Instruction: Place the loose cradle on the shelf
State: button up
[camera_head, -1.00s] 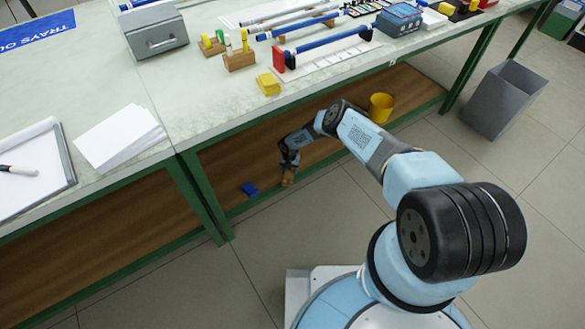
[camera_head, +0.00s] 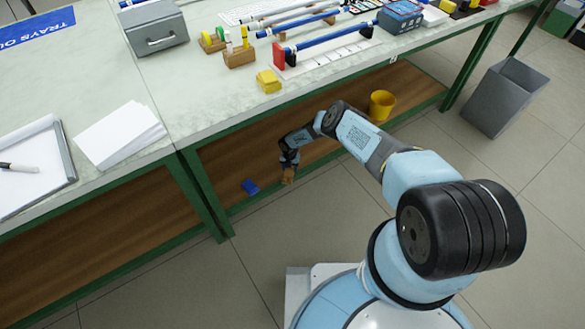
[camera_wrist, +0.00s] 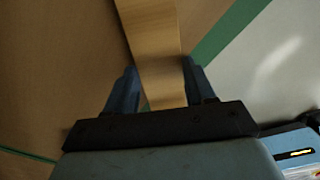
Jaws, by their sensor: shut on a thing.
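The loose cradle (camera_head: 287,177) is a small light-wood piece at the low wooden shelf (camera_head: 225,160) under the bench. My gripper (camera_head: 289,166) points down there and is shut on it. In the wrist view, the wood of the cradle (camera_wrist: 158,60) runs between the two dark blue fingers of my gripper (camera_wrist: 160,88). The cradle is over the shelf's front part, near the green front rail. I cannot tell whether it touches the board. Its far end is cut off in the wrist view.
A blue object (camera_head: 250,187) lies on the shelf left of my gripper. A yellow bucket (camera_head: 382,106) stands on the shelf to the right. A green table leg (camera_head: 207,195) is at the left. The bench top (camera_head: 210,95) overhangs the shelf. A grey bin (camera_head: 505,98) stands on the floor.

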aim_at(290, 170)
jog(key=shift+f, duration=0.15)
jog(key=o, duration=1.3)
jog(key=shift+c, duration=0.2)
jog(key=shift+r, duration=3.65)
jog(key=shift+s, duration=0.1)
